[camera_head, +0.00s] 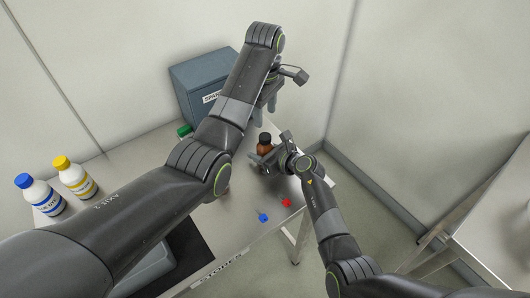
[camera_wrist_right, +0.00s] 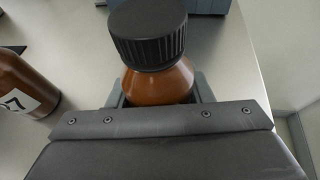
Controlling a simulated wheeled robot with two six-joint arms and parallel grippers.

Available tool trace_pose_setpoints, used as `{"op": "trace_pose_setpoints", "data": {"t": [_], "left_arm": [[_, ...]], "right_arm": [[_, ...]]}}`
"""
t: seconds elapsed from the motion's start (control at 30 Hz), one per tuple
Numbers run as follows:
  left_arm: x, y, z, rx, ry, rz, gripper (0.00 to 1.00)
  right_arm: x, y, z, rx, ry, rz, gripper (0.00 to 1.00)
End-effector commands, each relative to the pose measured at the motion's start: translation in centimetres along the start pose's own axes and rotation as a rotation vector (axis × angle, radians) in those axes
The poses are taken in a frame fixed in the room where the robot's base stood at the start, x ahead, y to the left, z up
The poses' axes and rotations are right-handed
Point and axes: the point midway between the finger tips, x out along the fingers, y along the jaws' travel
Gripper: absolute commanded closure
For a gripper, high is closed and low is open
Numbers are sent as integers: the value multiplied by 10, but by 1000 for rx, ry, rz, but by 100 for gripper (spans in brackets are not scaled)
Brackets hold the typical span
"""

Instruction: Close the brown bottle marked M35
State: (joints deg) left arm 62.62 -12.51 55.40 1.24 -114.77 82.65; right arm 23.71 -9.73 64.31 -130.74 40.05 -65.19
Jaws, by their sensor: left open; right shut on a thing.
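A brown bottle (camera_head: 264,149) with a black ribbed cap (camera_head: 264,137) stands near the right end of the steel table. My right gripper (camera_head: 262,160) is shut on this brown bottle; the right wrist view shows its brown shoulder (camera_wrist_right: 158,83) between the fingers and the black cap (camera_wrist_right: 148,35) on top. I cannot tell whether the cap is screwed tight. No M35 marking shows; the gripper hides the lower bottle. My left gripper (camera_head: 265,106) is open and empty, above and behind the bottle, with fingers pointing down.
Another brown bottle (camera_wrist_right: 22,88), its label ending in 7, stands left in the wrist view. A grey box (camera_head: 195,80) is at the back. White bottles with blue (camera_head: 38,194) and yellow (camera_head: 75,178) caps stand left. Small blue (camera_head: 263,217) and red (camera_head: 286,202) items are at the front edge.

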Motion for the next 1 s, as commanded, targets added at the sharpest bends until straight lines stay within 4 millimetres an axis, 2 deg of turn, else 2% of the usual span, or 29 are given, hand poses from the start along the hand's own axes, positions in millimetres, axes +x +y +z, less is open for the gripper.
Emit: {"op": "trace_pose_setpoints", "data": {"t": [0.03, 0.13, 0.27, 0.37, 0.8, 1.0], "left_arm": [[0, 0, 0, 0, 0, 0, 51], [0, 0, 0, 1, 0, 0, 51], [0, 0, 0, 33, 0, 0, 51], [0, 0, 0, 115, 0, 0, 51], [0, 0, 0, 673, 0, 0, 51], [0, 0, 0, 777, 0, 0, 51]], "right_arm": [[0, 0, 0, 0, 0, 0, 89], [0, 0, 0, 0, 1, 0, 100], [0, 0, 0, 0, 1, 0, 100], [0, 0, 0, 0, 1, 0, 100], [0, 0, -1, 0, 1, 0, 100], [0, 0, -1, 0, 1, 0, 100]]}}
